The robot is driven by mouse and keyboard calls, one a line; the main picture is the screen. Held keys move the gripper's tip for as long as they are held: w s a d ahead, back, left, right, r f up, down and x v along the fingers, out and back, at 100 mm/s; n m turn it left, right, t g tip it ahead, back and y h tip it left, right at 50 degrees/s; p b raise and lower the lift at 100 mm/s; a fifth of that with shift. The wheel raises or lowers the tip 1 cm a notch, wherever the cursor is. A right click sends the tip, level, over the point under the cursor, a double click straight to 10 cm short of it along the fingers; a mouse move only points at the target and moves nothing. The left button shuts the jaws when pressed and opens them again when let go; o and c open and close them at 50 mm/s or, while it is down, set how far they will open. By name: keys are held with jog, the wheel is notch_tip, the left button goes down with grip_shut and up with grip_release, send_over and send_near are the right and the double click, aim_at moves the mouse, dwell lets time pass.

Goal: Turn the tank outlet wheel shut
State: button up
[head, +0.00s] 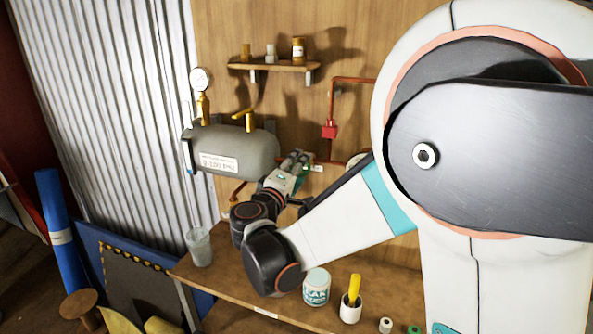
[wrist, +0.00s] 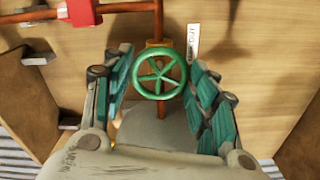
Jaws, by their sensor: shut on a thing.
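The green five-spoked outlet wheel (wrist: 159,60) shows in the wrist view on a copper pipe, beside a small white tag (wrist: 193,42) that seems to read "OUT". My gripper (wrist: 160,78) has its green-padded fingers on the left and right of the wheel and is shut on it. In the head view my gripper (head: 297,165) is just right of the grey tank (head: 255,150), and it mostly hides the wheel there. The wheel's turn position cannot be told.
A red box (head: 329,129) sits on red piping above right of the gripper. A pressure gauge (head: 200,79) tops the tank's left end. A shelf (head: 270,66) holds small bottles. Below, the bench (head: 225,281) carries a clear cup (head: 199,247), a tub (head: 316,287) and a white pot (head: 350,309).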

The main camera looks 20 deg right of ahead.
jog(key=shift+f+m, duration=0.1)
jog(key=shift+m, duration=15.2)
jog(key=shift+a, duration=0.1)
jog(key=o, duration=1.1)
jog(key=shift+w, duration=0.1)
jog(key=shift+c, duration=0.2)
